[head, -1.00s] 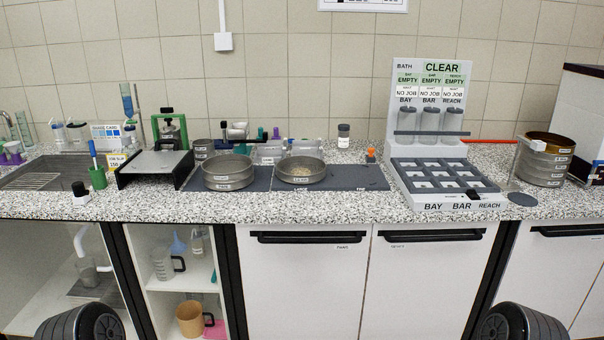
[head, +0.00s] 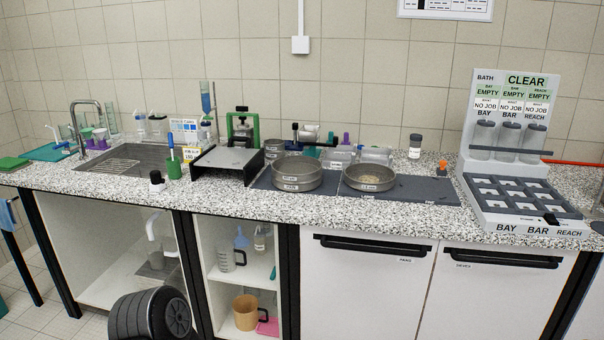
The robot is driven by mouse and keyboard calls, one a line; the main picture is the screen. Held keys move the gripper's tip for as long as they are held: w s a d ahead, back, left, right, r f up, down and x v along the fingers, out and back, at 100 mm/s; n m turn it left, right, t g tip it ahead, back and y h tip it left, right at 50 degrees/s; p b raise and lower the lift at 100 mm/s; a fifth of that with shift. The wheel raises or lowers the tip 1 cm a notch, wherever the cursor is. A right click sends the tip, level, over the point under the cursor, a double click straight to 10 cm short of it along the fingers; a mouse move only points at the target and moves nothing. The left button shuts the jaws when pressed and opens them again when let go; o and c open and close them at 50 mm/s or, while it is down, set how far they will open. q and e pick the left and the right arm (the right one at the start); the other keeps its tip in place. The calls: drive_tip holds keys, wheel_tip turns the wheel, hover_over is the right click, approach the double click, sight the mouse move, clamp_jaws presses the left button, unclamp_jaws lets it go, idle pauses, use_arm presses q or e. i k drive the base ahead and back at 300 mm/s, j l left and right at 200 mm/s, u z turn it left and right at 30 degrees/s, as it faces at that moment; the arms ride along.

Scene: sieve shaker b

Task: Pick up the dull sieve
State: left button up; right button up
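Two round metal sieves stand side by side on a dark mat (head: 411,189) on the counter. The left sieve (head: 297,177) is taller and carries two small labels on its front. The right sieve (head: 368,178) is shallower, with one label and pale, grainy material visible inside. The labels are too small to read surely, so I cannot tell which sieve is the dull one. Neither of my grippers is in view. Only a dark, rounded part, apparently of my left arm, shows at the bottom left. Nothing touches either sieve.
A dark-capped jar (head: 415,146) stands behind the mat. A white BAY/BAR/REACH rack (head: 512,150) is at right.

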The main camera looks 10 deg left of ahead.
sight(365, 176)
drive_tip(key=i+l+z, duration=0.3)
drive_tip(key=i, duration=0.45)
drive_tip(key=i+z, duration=0.3)
drive_tip(key=i, duration=0.45)
